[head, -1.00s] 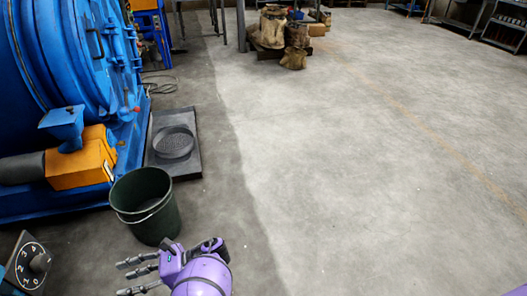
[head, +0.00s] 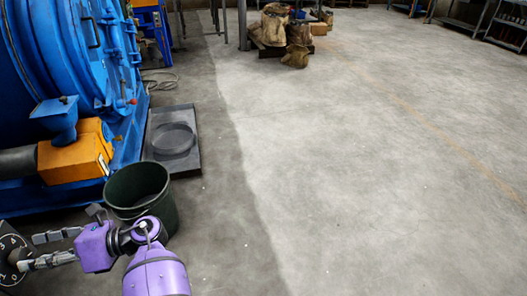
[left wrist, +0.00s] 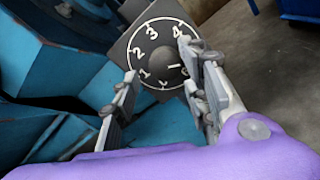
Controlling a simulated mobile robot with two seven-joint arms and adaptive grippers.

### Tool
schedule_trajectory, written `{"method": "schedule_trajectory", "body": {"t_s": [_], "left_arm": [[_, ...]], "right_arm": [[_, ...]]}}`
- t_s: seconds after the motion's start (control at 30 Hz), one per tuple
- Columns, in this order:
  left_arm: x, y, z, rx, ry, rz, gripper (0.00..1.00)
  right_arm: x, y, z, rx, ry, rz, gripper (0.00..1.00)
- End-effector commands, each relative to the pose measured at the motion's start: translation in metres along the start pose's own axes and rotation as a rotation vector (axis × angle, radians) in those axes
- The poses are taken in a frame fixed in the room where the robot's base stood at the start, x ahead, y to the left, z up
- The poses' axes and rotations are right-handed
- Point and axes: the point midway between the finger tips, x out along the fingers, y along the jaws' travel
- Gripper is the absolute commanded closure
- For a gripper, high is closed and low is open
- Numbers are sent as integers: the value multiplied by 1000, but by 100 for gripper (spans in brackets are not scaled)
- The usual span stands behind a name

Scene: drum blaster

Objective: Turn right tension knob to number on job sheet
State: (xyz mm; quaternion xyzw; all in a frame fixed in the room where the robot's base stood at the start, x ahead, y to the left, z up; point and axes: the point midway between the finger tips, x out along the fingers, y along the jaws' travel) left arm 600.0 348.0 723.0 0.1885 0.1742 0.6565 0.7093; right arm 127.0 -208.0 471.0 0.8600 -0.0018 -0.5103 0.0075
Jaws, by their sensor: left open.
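The tension knob (left wrist: 163,68) is a dark round knob on a dark square dial plate (left wrist: 128,42) with white numbers. In the left wrist view 1, 2, 3 and 4 are readable; my finger covers part of the right side. A pale mark on the knob points right; I cannot tell its exact number. In the head view the dial plate (head: 9,252) shows at the lower left edge. My left gripper (head: 32,250) is open at the dial; its fingers (left wrist: 160,66) are on either side of the knob in the picture. Contact is unclear. The job sheet and right gripper are not in view.
A dark green bucket (head: 140,190) stands right beside my left arm. A blue drum machine (head: 50,50) with an orange motor unit (head: 75,155) fills the left. A dark tray (head: 188,160) lies on the floor. The floor (head: 350,180) to the right is clear.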

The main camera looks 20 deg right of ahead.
Motion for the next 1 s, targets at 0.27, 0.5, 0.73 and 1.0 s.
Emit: {"method": "schedule_trajectory", "body": {"t_s": [0.27, 0.5, 0.73, 1.0], "left_arm": [[27, 0, 0, -1, 0, -1, 58], [28, 0, 0, -1, 0, -2, 58], [28, 0, 0, -1, 1, -1, 85], [28, 2, 1, -34, 1, 3, 99]], "right_arm": [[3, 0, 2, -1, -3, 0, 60], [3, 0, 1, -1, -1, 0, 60], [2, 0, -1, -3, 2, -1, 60], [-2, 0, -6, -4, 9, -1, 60]]}}
